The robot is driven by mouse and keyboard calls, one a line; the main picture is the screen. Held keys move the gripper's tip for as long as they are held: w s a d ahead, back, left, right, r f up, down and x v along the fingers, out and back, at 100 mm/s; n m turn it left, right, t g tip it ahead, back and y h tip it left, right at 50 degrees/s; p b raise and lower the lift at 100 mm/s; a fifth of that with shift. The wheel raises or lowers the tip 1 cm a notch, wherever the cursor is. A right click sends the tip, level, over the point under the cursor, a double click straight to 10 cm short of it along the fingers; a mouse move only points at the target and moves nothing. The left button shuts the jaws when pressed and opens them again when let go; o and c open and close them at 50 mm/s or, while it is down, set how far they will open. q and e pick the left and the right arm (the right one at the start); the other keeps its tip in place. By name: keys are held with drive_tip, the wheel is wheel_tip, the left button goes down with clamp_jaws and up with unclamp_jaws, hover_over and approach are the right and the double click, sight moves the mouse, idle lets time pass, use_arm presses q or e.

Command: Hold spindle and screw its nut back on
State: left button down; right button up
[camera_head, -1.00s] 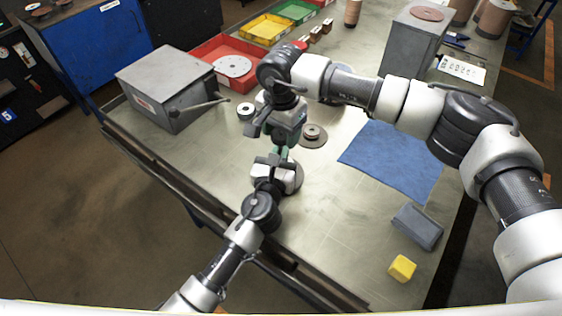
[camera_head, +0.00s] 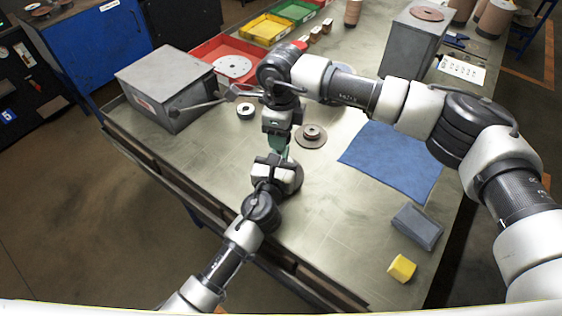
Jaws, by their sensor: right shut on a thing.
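My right gripper (camera_head: 277,125) points down over the left part of the bench. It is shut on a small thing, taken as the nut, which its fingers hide. A green piece (camera_head: 280,145) shows just below it, between the two grippers; I cannot tell whether it belongs to a gripper or to the spindle. My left gripper (camera_head: 275,161) comes in from below, close under the right one. Its fingers are hidden, so its hold on the spindle cannot be made out. A grey round disc edge (camera_head: 296,181) shows beside the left gripper, perhaps the spindle's base.
A flat disc with a hub (camera_head: 311,135) lies right of the grippers, and a small ring (camera_head: 245,111) lies left. A grey box with a lever (camera_head: 165,85) stands at left.

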drive_tip(key=shift+m, duration=0.7)
drive_tip(key=o, duration=1.1)
wheel_tip(320, 180, up, 12)
use_arm(q)
drive_tip(key=c, duration=1.1)
unclamp_jaws()
drive_tip(key=b+v, duration=0.1)
drive_tip(key=v, duration=0.9)
drive_tip(key=shift+s, duration=0.4)
use_arm(e)
drive_tip(key=shift+f, duration=0.5)
